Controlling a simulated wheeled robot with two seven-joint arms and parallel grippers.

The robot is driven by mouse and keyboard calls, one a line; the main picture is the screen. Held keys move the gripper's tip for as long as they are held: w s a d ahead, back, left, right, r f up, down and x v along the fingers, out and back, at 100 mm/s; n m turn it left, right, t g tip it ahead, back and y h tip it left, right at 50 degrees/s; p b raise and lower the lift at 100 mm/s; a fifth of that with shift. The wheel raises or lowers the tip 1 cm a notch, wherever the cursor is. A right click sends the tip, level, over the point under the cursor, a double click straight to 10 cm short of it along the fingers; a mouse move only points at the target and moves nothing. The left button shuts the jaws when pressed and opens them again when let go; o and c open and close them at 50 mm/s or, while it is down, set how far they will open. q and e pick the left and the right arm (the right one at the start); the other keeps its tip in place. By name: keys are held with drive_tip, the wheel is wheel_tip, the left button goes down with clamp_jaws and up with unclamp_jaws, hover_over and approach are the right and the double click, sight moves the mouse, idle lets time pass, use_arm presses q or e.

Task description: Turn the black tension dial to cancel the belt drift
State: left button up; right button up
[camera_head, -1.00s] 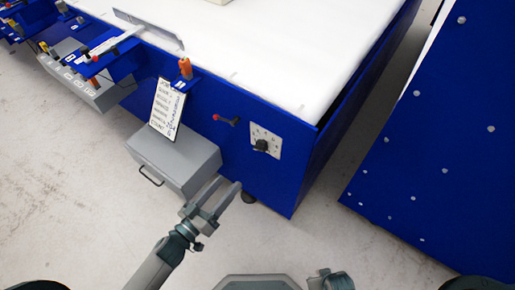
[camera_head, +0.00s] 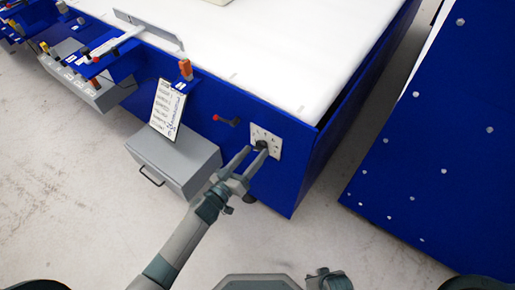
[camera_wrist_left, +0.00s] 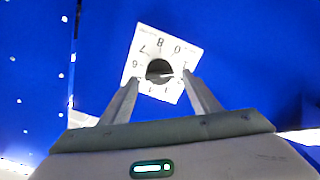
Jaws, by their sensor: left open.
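The black tension dial (camera_head: 261,145) sits on a white numbered plate (camera_head: 275,142) on the blue side panel of the machine. In the left wrist view the dial (camera_wrist_left: 159,70) shows between my fingertips, with the number plate (camera_wrist_left: 160,45) around it. My left gripper (camera_head: 254,155) is open, its two fingers reaching toward the dial, one on each side. I cannot tell whether they touch it. The left gripper also shows in the left wrist view (camera_wrist_left: 160,82). The white belt (camera_head: 270,50) lies on top of the machine.
A red-tipped lever (camera_head: 226,120) sticks out left of the dial plate. A grey box (camera_head: 175,160) with a handle and a printed card (camera_head: 167,108) are further left. A blue cabinet (camera_head: 440,150) stands at the right, with bare floor (camera_head: 350,225) between.

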sight(261, 146)
use_arm(q)
drive_tip(key=shift+x, duration=1.45)
drive_tip(key=c, duration=1.1)
drive_tip(key=shift+o, duration=0.2)
